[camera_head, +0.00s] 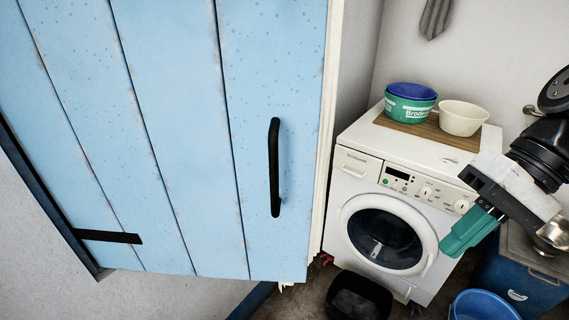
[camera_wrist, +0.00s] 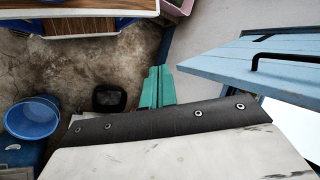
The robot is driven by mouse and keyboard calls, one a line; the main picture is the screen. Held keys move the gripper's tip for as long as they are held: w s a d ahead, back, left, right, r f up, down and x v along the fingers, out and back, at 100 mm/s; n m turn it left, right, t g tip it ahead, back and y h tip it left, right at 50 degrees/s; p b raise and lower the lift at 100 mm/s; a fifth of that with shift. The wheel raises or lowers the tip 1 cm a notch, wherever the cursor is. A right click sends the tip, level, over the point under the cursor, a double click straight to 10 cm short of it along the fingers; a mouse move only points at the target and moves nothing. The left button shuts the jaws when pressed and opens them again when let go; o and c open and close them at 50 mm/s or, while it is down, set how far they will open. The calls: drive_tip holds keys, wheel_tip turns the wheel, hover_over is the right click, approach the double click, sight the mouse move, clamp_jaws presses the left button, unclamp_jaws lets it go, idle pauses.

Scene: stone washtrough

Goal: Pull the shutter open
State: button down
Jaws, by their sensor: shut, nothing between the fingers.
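The shutter (camera_head: 170,120) is made of light blue vertical planks and fills the left of the head view. Its right edge runs along a white frame, and it looks closed. A black upright bar handle (camera_head: 274,168) is fixed near that edge. The wrist view shows the shutter (camera_wrist: 225,65) at the right, with the handle (camera_wrist: 285,63) at the picture's edge. My gripper (camera_head: 449,246), with teal fingers, is in front of the washing machine, well to the right of the handle and apart from it. The fingers (camera_wrist: 160,72) are together and empty.
A white washing machine (camera_head: 350,200) stands right of the shutter, with a wooden board (camera_head: 400,128), green and blue bowls (camera_head: 410,104) and a cream bowl (camera_head: 461,118) on top. A blue bucket (camera_head: 482,307) and a black container (camera_head: 358,296) stand on the floor.

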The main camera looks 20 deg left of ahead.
sight(281, 169)
drive_tip(key=w+a+n+g+y, duration=0.2)
drive_tip(key=w+a+g+y, duration=0.2)
drive_tip(key=w+a+y, duration=0.95)
drive_tip(key=s+a+h, duration=0.1)
drive_tip(key=s+a, duration=0.1)
drive_tip(key=a, duration=0.2)
drive_tip(key=s+a+h, duration=0.1)
drive_tip(key=s+a, duration=0.1)
drive_tip(key=a, duration=0.2)
drive_tip(key=s+a+r+h, duration=0.1)
drive_tip(key=s+a, duration=0.1)
drive_tip(key=a, duration=0.2)
drive_tip(key=shift+s, duration=0.2)
drive_tip(key=shift+a, duration=0.1)
